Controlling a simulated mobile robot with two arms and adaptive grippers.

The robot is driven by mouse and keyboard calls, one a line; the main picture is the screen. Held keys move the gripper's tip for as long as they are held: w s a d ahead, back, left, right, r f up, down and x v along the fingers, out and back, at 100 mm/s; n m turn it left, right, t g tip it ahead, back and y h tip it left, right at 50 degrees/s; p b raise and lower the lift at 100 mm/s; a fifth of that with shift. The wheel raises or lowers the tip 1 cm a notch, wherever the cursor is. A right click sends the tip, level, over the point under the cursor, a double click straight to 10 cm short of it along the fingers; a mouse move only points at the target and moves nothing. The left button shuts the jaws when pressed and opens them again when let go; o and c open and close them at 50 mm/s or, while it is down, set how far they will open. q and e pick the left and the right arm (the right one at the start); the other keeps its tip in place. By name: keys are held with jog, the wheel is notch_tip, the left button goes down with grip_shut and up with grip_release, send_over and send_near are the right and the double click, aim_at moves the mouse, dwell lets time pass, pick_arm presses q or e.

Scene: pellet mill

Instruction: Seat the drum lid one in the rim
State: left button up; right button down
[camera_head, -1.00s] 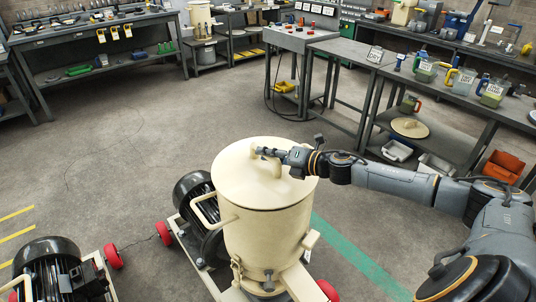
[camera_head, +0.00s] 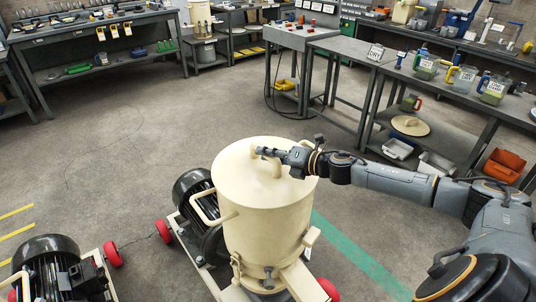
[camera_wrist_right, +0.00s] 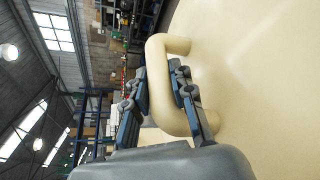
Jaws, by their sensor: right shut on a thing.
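The cream drum lid (camera_head: 240,175) lies on top of the cream drum (camera_head: 265,235), and its edge looks about level with the drum's rim. I cannot tell from here whether it sits fully down in the rim. My right gripper (camera_head: 266,153) is shut on the lid's bent handle (camera_head: 276,166). In the right wrist view, the two fingers (camera_wrist_right: 165,100) stand on either side of the handle (camera_wrist_right: 158,75), with the lid's face (camera_wrist_right: 255,70) filling the right side. My left gripper is not in view.
A black motor (camera_head: 193,195) on a red-wheeled base stands left of the drum. Another motor (camera_head: 50,265) is at the lower left. A second round lid (camera_head: 411,126) lies on the right bench's lower shelf. Open floor (camera_head: 100,150) lies behind and left.

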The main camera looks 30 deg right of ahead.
jog(key=shift+r, duration=0.1)
dwell(0.4)
jog(key=c, duration=1.1)
grip_release()
jog(key=o, duration=0.4)
jog(key=shift+s+f, duration=0.1)
jog(key=shift+f, duration=0.25)
jog(key=shift+o, duration=1.1)
jog(key=shift+r, duration=0.1)
